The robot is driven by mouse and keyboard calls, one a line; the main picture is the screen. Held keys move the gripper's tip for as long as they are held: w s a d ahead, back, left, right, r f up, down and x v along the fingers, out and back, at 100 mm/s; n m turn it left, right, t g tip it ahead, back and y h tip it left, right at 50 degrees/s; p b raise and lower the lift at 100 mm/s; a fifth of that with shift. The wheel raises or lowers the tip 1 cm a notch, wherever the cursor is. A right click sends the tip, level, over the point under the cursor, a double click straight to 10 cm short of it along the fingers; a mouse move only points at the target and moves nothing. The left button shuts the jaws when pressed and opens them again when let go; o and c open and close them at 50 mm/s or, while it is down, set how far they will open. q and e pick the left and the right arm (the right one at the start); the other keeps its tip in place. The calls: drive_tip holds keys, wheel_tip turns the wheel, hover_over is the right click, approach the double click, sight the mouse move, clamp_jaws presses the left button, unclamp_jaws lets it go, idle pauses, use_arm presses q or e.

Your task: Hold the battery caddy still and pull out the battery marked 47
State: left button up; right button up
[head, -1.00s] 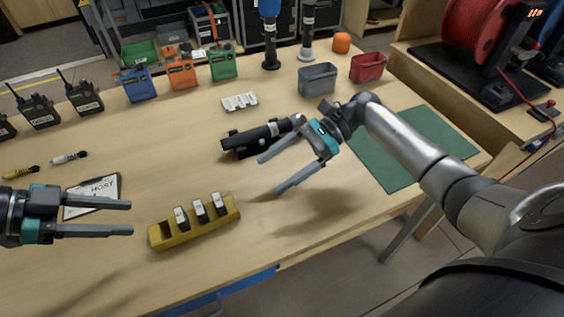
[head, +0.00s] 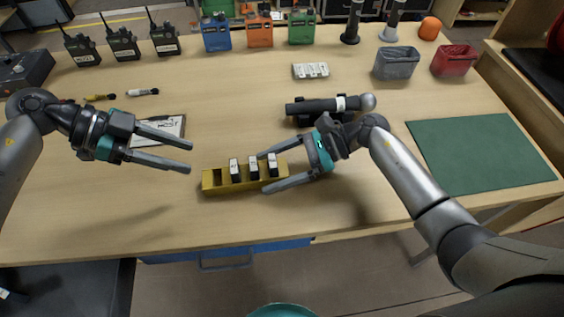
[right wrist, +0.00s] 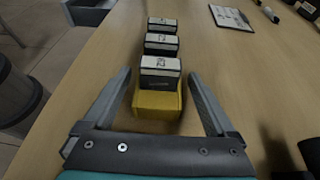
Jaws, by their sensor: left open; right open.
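The yellow battery caddy (head: 209,183) stands on the table, with three black batteries with white tops upright in it: left (head: 235,171), middle (head: 253,168) and right (head: 272,165). Its leftmost slot is empty. I cannot read the battery marks with certainty. My right gripper (head: 263,173) is open, with its fingers on either side of the caddy's right end. In the right wrist view the caddy (right wrist: 157,103) lies between the spread fingers, apparently not clamped. My left gripper (head: 189,157) is open and empty, above the table to the left of the caddy.
A clipboard (head: 170,124) lies behind my left gripper. A black cylindrical device (head: 312,107) on a stand is behind my right gripper. A green mat (head: 480,150) lies at the right. Radios and coloured packs line the back. The table in front of the caddy is clear.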

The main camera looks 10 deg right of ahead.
use_arm(q)
drive_tip(key=shift+c, duration=0.2)
use_arm(e)
drive_tip(key=c, duration=1.4)
use_arm(q)
drive_tip(key=shift+d, duration=0.1)
drive_tip(key=shift+c, duration=0.8)
drive_tip(key=shift+d+r+m, duration=0.1)
drive_tip(key=shift+d+m, duration=0.15)
drive_tip(key=shift+m, duration=0.05)
drive_tip(key=shift+c, duration=0.2)
wheel_tip(320, 180, up, 4)
drive_tip(key=m+g+y, duration=0.2)
drive_tip(key=m+y, duration=0.4)
drive_tip(key=m, duration=0.5)
hover_over(233, 164)
drive_tip(key=s, duration=0.1)
drive_tip(key=shift+a, duration=0.15)
drive_tip(key=f+m+t+y, duration=0.1)
drive_tip(key=f+m, duration=0.1)
drive_tip(key=f, duration=0.1)
drive_tip(key=f+m+y, duration=0.2)
drive_tip(key=f, duration=0.1)
drive_tip(key=w+f+m+t+y, duration=0.1)
drive_tip(key=f, duration=0.2)
drive_tip(key=shift+d+f+m+t, duration=0.1)
drive_tip(key=shift+d+m+t, duration=0.1)
drive_tip(key=shift+m+t, duration=0.15)
